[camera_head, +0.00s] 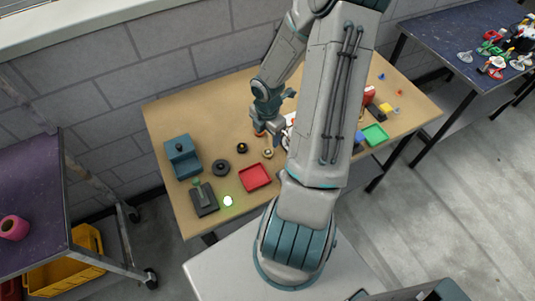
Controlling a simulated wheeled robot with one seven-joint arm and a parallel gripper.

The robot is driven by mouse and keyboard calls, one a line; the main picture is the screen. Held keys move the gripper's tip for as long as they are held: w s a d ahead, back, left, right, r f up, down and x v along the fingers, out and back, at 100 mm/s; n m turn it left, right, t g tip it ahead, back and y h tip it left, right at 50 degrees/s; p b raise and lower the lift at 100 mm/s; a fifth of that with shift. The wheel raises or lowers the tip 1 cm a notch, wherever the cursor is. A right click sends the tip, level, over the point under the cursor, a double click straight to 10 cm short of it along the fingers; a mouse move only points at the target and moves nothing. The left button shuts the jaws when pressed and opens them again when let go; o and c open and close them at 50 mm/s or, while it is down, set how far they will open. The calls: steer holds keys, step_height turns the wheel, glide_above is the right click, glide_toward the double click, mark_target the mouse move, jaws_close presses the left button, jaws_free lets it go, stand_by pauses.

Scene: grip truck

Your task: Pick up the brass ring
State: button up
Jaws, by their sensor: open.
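A small brass-coloured piece (268,153) lies on the wooden table (215,115), just in front of my gripper; it is too small to tell for sure whether it is the brass ring. My gripper (262,127) points down over the middle of the table. It is open, with its fingertips close above or around a small orange-red piece (259,133). I cannot tell whether they touch it. My arm hides the table to the right of the gripper.
A red tray (255,178), a black disc (221,167), a black-and-yellow piece (242,148), a dark device (204,198) and a teal block (182,157) stand at left and front. A green tray (375,134) is right of my arm. The table's back left is clear.

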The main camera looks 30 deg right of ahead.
mark_target(269, 151)
steer(key=f, duration=0.5)
steer(key=f+b, duration=0.1)
steer(key=f, duration=0.1)
steer(key=shift+s+f, duration=0.15)
steer(key=shift+s, duration=0.25)
steer(key=c, duration=1.1)
